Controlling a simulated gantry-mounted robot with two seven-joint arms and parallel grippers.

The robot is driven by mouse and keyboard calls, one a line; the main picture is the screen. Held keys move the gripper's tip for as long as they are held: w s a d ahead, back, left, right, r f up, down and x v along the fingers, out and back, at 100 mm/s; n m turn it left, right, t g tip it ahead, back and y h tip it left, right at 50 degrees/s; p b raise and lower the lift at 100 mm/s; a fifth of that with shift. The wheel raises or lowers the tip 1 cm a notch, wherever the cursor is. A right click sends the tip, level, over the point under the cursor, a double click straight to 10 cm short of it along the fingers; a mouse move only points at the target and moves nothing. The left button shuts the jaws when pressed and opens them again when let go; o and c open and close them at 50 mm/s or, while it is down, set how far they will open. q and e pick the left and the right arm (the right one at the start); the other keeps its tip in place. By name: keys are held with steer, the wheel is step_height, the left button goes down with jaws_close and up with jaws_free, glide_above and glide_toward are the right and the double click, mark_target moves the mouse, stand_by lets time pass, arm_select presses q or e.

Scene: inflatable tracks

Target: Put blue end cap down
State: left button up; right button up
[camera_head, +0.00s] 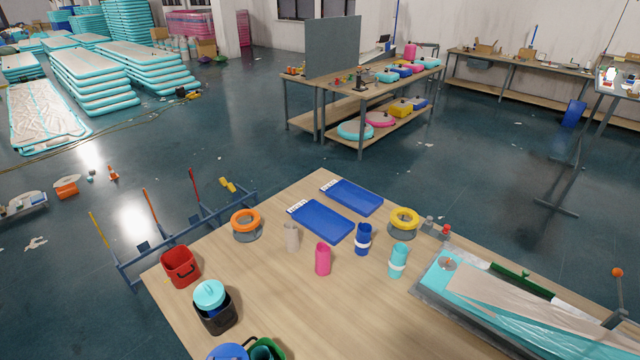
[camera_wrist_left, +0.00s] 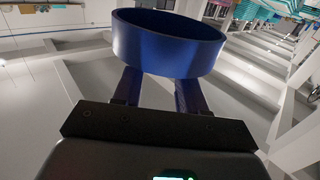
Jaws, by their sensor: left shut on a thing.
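In the left wrist view a dark blue, round, hollow end cap (camera_wrist_left: 168,42) sits at the tips of my left gripper (camera_wrist_left: 155,88). The two fingers are on its near side and look closed on its wall. No part of either arm shows in the head view, so I cannot tell where the held cap is over the table. My right gripper is in neither view.
The wooden table (camera_head: 265,300) carries a blue cup (camera_head: 363,240), pink cup (camera_head: 323,259), teal cup (camera_head: 398,258), beige cup (camera_head: 291,238), orange ring (camera_head: 246,220), yellow ring (camera_head: 404,218), blue trays (camera_head: 322,222) and a red bin (camera_head: 181,267). Its front middle is bare.

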arm_select(q)
steer(key=shift+s+r+p, duration=0.35)
steer(key=shift+r+p, duration=0.45)
steer(key=shift+p, duration=0.45)
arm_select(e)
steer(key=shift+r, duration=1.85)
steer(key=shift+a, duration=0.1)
